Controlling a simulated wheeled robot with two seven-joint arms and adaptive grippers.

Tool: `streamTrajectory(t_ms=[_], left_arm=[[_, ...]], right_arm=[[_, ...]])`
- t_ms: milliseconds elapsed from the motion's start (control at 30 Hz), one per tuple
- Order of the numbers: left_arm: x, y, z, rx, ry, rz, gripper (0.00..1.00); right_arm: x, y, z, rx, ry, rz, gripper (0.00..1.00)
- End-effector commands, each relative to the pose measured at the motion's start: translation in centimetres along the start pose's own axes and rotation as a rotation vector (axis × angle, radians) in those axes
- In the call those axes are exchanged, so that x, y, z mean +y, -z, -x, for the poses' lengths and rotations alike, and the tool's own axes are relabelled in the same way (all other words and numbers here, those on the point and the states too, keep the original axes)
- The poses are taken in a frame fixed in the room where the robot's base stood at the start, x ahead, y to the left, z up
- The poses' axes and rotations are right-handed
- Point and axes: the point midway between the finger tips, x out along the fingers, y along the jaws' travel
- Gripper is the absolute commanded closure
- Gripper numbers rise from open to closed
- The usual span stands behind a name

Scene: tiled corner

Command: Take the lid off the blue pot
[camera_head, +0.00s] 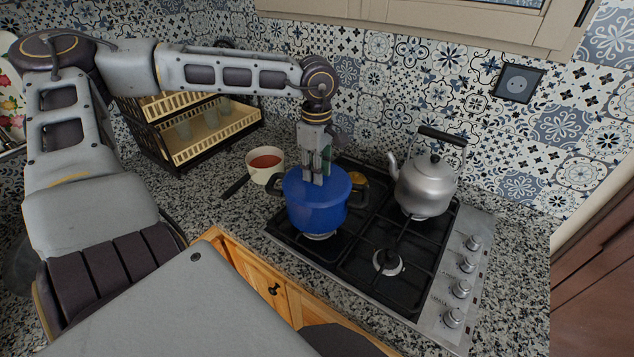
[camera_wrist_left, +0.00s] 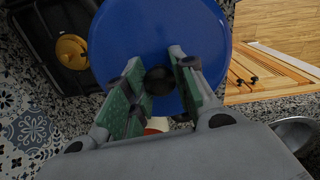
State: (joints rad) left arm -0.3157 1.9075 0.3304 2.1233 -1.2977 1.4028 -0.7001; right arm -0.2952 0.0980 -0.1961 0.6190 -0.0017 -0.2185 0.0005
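My left gripper (camera_head: 314,182) points straight down over the lid. In the left wrist view, its two fingers (camera_wrist_left: 157,62) stand on either side of the black lid knob (camera_wrist_left: 159,81). The fingers look apart, with the knob between them; a firm hold does not show. In the head view the fingers hide the knob. My right gripper is out of view.
A silver kettle (camera_head: 427,186) stands right of the pot on the gas hob (camera_head: 432,310). A saucepan with red contents (camera_head: 265,165) is close behind left, its dark handle pointing left. A dish rack (camera_head: 205,150) stands at the back left. Tiled walls close the corner.

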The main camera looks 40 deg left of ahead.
Motion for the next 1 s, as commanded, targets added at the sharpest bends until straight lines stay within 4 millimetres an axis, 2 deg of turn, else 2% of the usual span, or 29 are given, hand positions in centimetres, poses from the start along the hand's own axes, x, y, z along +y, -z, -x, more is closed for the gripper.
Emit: streamTrajectory(t_ms=[33,133,567,767,1000], left_arm=[[0.0,0.0,0.0,0.0,0.0,0.0,0.87],[0.0,0.0,0.0,0.0,0.0,0.0,1.0],[0.1,0.0,0.5,0.0,-0.003,0.0,1.0],[0.1,0.0,1.9,0.001,-0.003,0.001,1.0],[0.1,0.0,5.5,0.001,-0.005,0.0,1.0]], right_arm=[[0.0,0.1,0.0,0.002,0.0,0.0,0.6],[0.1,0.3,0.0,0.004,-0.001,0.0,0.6],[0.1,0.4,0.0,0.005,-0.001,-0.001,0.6],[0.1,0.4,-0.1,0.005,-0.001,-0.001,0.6],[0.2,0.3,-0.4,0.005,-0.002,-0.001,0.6]])
